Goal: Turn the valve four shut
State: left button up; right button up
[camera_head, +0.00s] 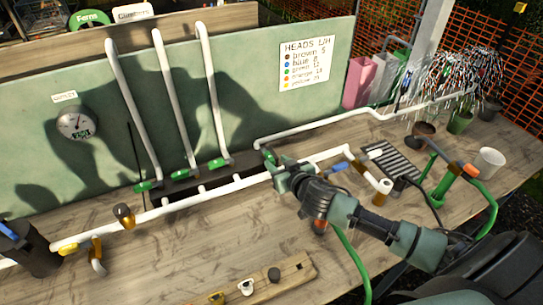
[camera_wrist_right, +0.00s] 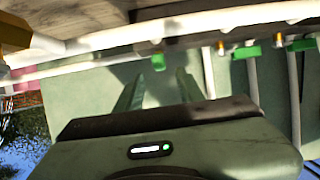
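Several green-handled valves sit along the white pipe run: one at the left (camera_head: 147,187), one in the middle (camera_head: 183,174), one to its right (camera_head: 218,163), and a fourth from the left (camera_head: 268,155) beside my right gripper (camera_head: 281,176). No numbers on them can be read. In the right wrist view, that fourth green handle (camera_wrist_right: 158,62) lies between and just beyond the tips of my right gripper (camera_wrist_right: 160,80). The fingers are apart, with a gap around the handle. Whether they touch it cannot be told. My left gripper is not in view.
White riser pipes (camera_head: 167,105) stand against the green back panel (camera_head: 350,70), which holds a gauge (camera_head: 76,123). A blue-handled valve (camera_head: 337,168) is right of my gripper. A green hose (camera_head: 354,262) and a wooden block (camera_head: 265,285) are in front.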

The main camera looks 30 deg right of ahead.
aim_at(271, 158)
jog(key=x, duration=0.4)
jog(key=shift+w+f, duration=0.2)
jog(key=shift+w, duration=0.15)
jog(key=shift+p, duration=0.3)
grip_shut()
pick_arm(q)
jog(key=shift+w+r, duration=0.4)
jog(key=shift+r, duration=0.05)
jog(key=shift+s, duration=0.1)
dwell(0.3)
